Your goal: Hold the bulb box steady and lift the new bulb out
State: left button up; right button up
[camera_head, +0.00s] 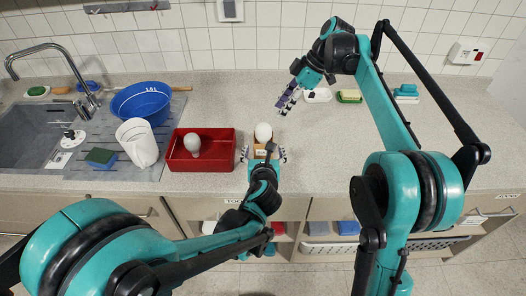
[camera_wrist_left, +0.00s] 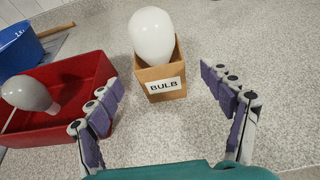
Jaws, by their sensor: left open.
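The bulb box (camera_wrist_left: 163,96) is a small brown carton with a white label reading BULB, upright on the counter. The new bulb (camera_wrist_left: 152,36) is white and stands in it, its round top above the rim; it also shows in the head view (camera_head: 263,132). My left gripper (camera_wrist_left: 165,88) is open, its fingers spread on either side of the box with gaps and not touching it. It also shows in the head view (camera_head: 263,156). My right gripper (camera_head: 288,97) is above the counter, behind and right of the box; whether its fingers are open is unclear.
A red tray (camera_head: 225,164) holding a greyish bulb (camera_head: 192,144) stands just left of the box. Further left are a white jug (camera_head: 138,143), a blue bowl (camera_head: 142,101) and the sink (camera_head: 32,135). Soap dishes (camera_head: 349,96) lie at the back right. The counter right of the box is clear.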

aim_at(264, 125)
pick_arm(q)
jog(key=x, duration=0.7)
jog(key=shift+w+f, duration=0.1)
jog(key=shift+c, duration=0.4)
jog(key=c, duration=1.1)
